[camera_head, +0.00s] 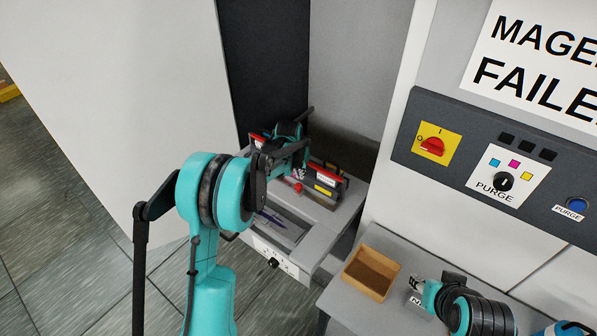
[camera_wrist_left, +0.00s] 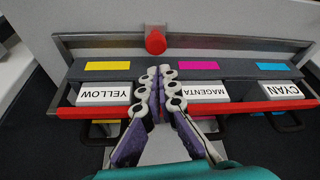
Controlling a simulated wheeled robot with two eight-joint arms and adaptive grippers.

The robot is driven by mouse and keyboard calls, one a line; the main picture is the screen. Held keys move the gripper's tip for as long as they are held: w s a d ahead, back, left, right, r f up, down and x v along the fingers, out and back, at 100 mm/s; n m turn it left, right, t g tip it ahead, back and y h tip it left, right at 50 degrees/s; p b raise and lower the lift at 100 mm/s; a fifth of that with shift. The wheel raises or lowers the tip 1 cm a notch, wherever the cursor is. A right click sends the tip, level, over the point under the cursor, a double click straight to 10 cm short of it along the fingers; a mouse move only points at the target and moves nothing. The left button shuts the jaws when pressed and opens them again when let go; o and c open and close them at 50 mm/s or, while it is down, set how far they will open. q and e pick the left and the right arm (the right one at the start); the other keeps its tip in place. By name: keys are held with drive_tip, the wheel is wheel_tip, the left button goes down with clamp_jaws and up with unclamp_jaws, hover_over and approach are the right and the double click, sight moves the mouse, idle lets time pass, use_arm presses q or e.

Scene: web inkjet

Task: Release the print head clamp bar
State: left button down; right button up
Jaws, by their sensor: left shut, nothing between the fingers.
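The red clamp bar (camera_wrist_left: 240,107) runs across print heads labelled YELLOW (camera_wrist_left: 103,94), MAGENTA (camera_wrist_left: 202,91) and CYAN (camera_wrist_left: 279,90), whose labels appear upside down in the left wrist view. A red knob (camera_wrist_left: 155,41) sits on the grey frame beyond them. My left gripper (camera_wrist_left: 160,72) is shut and empty, with its fingers over the bar between YELLOW and MAGENTA. Whether they touch it is unclear. In the head view, the bar (camera_head: 329,180) is partly hidden by my left arm. My right gripper (camera_head: 417,284) is low at the right, its finger state unclear.
A wooden tray (camera_head: 370,272) stands on the grey side table. The dark control panel (camera_head: 461,152) has a red switch (camera_head: 432,146) and a PURGE knob (camera_head: 502,181). White machine walls flank the bay.

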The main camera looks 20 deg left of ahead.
sight(295, 191)
use_arm(q)
drive_tip(key=shift+b+x, duration=0.4)
drive_tip(key=shift+x, duration=1.45)
use_arm(e)
drive_tip(key=shift+f, duration=0.65)
use_arm(q)
drive_tip(key=s, duration=0.1)
drive_tip(key=s+a, duration=0.1)
drive_tip(key=s, duration=0.2)
drive_tip(key=shift+s+a, duration=0.25)
drive_tip(key=shift+a, duration=0.05)
